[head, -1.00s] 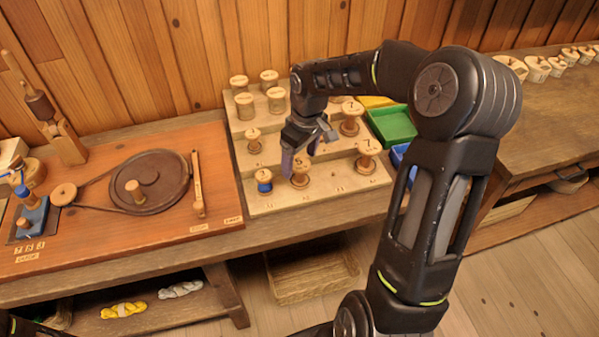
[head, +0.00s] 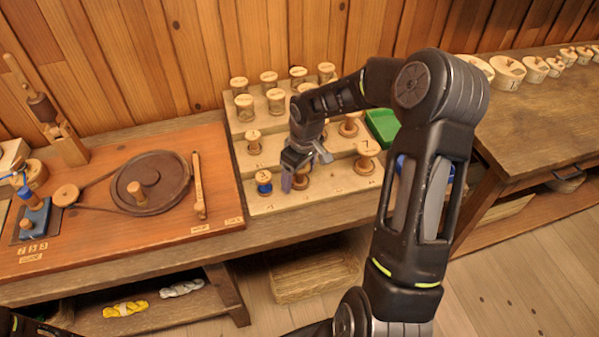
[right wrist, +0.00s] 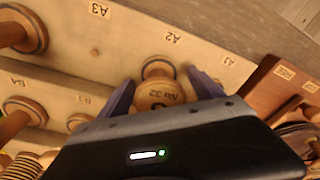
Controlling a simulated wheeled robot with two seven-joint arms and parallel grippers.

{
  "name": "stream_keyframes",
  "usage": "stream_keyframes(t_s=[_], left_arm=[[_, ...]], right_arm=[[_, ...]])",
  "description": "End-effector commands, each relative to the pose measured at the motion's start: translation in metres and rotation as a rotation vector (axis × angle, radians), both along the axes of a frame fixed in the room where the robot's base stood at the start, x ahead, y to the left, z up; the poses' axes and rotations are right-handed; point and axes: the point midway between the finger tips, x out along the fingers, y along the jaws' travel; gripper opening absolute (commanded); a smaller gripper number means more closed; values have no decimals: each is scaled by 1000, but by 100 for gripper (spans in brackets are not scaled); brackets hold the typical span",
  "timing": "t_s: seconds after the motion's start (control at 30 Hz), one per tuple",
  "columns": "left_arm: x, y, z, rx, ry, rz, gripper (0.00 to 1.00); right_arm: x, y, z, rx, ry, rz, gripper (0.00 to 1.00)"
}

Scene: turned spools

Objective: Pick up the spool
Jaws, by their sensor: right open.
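A wooden spool marked "No 32" (right wrist: 158,94) stands at the front step of the stepped rack (head: 318,199), behind the A2 label in the right wrist view. My right gripper (head: 304,170) is open over the front step, and its two purple fingers (right wrist: 161,80) lie on either side of this spool's top. In the head view the gripper mostly hides this spool (head: 301,182). A blue-wound spool (head: 264,180) stands just left of the gripper, and a wooden spool marked 7 (head: 366,156) stands to its right. My left gripper is out of view.
More spools stand on the higher steps, such as one on the middle step (head: 253,142). A board with a dark wheel (head: 165,170) lies to the left. A green bin (head: 382,126) sits right of the rack, partly behind my arm.

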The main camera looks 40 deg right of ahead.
Motion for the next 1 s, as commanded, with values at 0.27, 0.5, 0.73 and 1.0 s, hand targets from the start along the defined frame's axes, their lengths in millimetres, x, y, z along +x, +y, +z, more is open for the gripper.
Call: stream_keyframes(t_s=[0.27, 0.5, 0.73, 1.0], left_arm=[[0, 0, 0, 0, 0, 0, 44], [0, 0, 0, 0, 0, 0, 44], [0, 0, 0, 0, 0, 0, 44], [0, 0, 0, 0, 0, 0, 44]], right_arm=[[0, 0, 0, -1, 0, 0, 76], [0, 0, 1, -1, 0, 0, 76], [0, 0, 1, -1, 0, 0, 57], [0, 0, 1, -1, 0, 0, 35]])
